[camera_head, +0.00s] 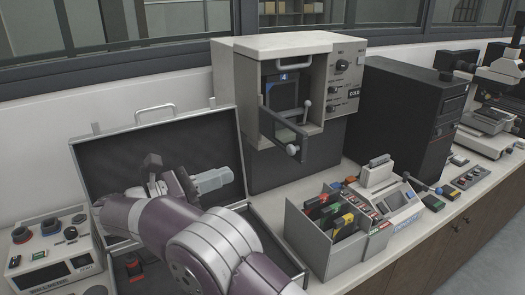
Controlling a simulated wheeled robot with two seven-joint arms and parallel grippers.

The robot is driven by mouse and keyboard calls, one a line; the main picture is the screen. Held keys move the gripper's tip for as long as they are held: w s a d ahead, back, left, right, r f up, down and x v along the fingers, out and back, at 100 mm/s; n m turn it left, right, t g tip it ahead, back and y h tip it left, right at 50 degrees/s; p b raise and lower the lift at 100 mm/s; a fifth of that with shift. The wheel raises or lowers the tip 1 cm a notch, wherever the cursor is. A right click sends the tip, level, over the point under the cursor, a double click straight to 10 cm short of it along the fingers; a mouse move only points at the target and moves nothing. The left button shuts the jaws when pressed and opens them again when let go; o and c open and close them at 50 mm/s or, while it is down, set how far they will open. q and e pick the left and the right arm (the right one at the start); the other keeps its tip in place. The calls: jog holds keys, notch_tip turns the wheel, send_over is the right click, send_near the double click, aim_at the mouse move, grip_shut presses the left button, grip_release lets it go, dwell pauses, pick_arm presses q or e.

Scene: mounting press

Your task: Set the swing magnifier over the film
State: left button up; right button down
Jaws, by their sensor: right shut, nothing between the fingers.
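The mounting press (240,85) is a beige box with an open front bay. A dark film panel with a small blue lit figure (283,78) sits inside the bay. A grey swing frame, which looks like the magnifier (290,133), juts out at an angle below and in front of the bay, with a pale knob at its lower end. A ball-ended lever stands beside it. My right gripper (222,179) is shut and empty, pointing right in front of the open case, left of and below the press and apart from the swing frame. My left gripper is out of view.
An open dark-lined case (88,160) stands behind my right arm. A grey bin of coloured cartridges (303,240) and a small control console (395,205) sit at the right. A black tower (400,110) stands beside the press. A control box (50,258) is at the left.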

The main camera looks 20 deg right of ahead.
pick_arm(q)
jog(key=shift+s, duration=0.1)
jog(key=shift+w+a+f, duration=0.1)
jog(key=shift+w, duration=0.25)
pick_arm(e)
jog(key=p, duration=0.5)
send_near(289, 152)
jog(key=d, duration=0.3)
jog(key=d+r, duration=0.1)
jog(key=d, duration=0.1)
jog(key=shift+w+d, duration=0.2)
jog(key=shift+d, duration=0.1)
jog(key=shift+w+d+f, duration=0.1)
jog(key=shift+d+f, duration=0.1)
jog(key=shift+d, duration=0.4)
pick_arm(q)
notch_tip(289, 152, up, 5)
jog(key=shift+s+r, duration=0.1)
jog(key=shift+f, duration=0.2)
